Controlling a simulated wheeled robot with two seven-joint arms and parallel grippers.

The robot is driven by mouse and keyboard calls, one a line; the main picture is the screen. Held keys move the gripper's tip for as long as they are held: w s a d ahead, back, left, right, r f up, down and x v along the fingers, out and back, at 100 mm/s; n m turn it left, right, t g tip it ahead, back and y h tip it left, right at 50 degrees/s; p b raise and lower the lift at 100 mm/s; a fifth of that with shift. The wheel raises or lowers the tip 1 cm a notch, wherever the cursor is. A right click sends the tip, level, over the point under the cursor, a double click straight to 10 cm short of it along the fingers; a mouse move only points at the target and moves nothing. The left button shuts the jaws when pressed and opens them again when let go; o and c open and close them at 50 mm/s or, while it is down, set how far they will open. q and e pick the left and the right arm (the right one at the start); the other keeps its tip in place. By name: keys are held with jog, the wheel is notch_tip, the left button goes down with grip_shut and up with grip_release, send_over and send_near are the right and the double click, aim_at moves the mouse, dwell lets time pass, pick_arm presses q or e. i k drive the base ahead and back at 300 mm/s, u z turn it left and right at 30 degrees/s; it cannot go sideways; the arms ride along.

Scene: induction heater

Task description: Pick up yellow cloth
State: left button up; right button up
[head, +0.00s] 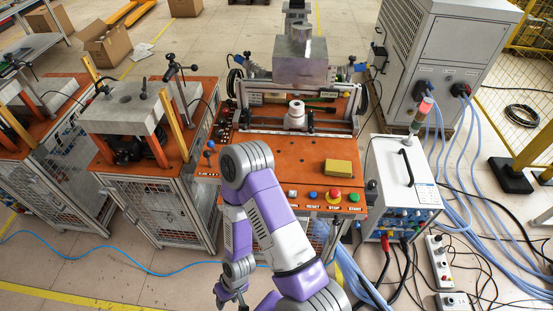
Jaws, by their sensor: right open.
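The yellow cloth (340,168) lies as a small folded block on the orange table top (277,165) of the induction heater, towards its right side, just behind the row of buttons. My right arm comes up from the bottom, bends over the table's front part and hangs down again. My right gripper (229,299) is low in front of the table, to the left of and well below the cloth. It is open, small in the picture, and apart from the cloth. My left gripper is not in view.
Red, blue and green buttons (334,196) line the table's front edge. A white cylindrical part (296,114) stands on the table behind the cloth. A grey control box (400,185) with a signal lamp stands close on the right. Cables cover the floor there. Another orange-topped machine (150,150) stands left.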

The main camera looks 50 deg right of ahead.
aim_at(343, 168)
jog(key=u, duration=1.15)
jog(key=k, duration=1.15)
jog(key=z, duration=1.85)
